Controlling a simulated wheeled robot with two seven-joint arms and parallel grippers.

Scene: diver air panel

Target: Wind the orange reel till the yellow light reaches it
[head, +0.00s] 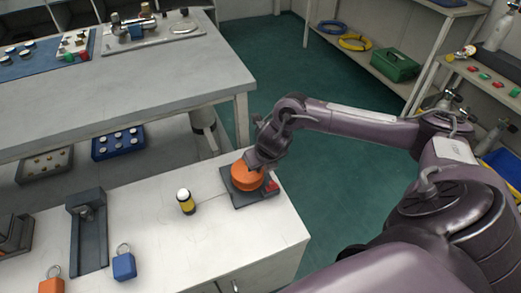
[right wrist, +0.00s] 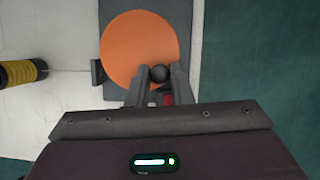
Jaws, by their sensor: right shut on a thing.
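The orange reel (head: 246,178) sits on a dark base plate near the right end of the white counter. It also shows from above in the right wrist view (right wrist: 132,48). My right gripper (right wrist: 159,76) is shut on the reel's dark round knob (right wrist: 159,73), near the reel's edge. The yellow light (head: 187,203) is a small yellow and black cylinder with a white top, standing upright on the counter left of the reel and apart from it. It also shows at the left of the right wrist view (right wrist: 22,73). My left gripper is not in view.
A red piece (head: 271,186) is at the base plate's right corner. A grey table (head: 120,75) stands behind.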

